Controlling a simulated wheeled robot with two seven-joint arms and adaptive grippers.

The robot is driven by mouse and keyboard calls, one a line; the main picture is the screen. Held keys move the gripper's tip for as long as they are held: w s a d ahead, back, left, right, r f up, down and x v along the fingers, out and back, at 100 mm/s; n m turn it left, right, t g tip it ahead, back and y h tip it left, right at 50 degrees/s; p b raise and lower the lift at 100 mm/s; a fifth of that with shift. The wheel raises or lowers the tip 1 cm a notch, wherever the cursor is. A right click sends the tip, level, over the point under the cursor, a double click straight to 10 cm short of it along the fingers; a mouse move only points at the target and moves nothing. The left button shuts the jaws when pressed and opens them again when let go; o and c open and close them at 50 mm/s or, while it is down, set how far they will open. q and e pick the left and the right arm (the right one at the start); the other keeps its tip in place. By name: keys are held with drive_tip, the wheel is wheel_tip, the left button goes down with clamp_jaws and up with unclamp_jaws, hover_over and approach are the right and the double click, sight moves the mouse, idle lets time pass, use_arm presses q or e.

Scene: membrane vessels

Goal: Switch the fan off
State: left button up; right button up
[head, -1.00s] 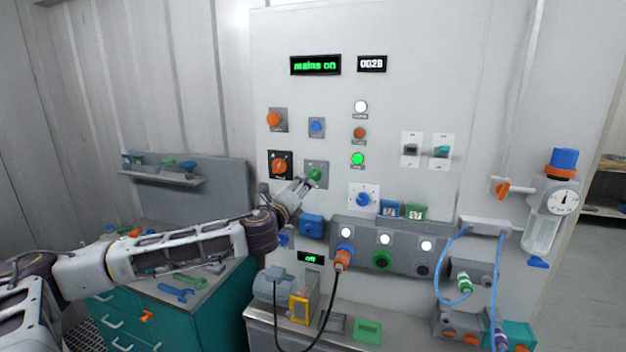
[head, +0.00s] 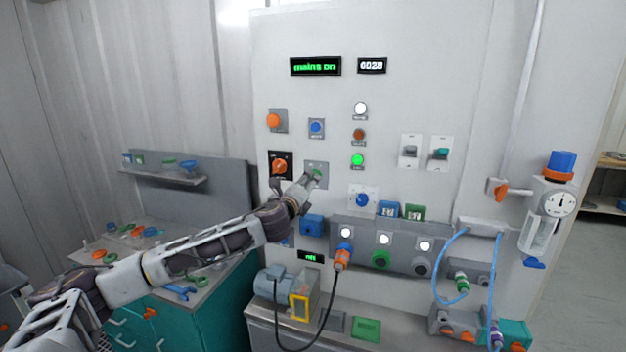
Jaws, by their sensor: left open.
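The fan's own switch is not clearly labelled in the head view. A small display (head: 311,257) below reads "off". A motor-like unit (head: 272,283) with a yellow-framed part (head: 299,307) stands on the bench under it. The upper display (head: 315,66) reads "mains on". My right gripper is not in view.
An orange rotary switch (head: 280,167), a blue button (head: 316,127) and a blue knob (head: 362,200) surround the gripper. A black cable (head: 330,305) hangs from an orange plug (head: 342,258). Two toggle switches (head: 424,152) are to the right.

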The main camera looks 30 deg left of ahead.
use_arm(q)
drive_tip(key=p+x, duration=0.2)
drive_tip(key=x, duration=0.4)
drive_tip(key=shift+w, duration=0.2)
idle(0.4)
drive_tip(key=c, duration=1)
drive_tip(key=shift+c, duration=0.2)
drive_tip(key=shift+n, duration=0.3)
drive_tip(key=shift+r+n+b, duration=0.1)
drive_tip(key=shift+n+b, duration=1.45)
drive_tip(key=shift+n, duration=4.15)
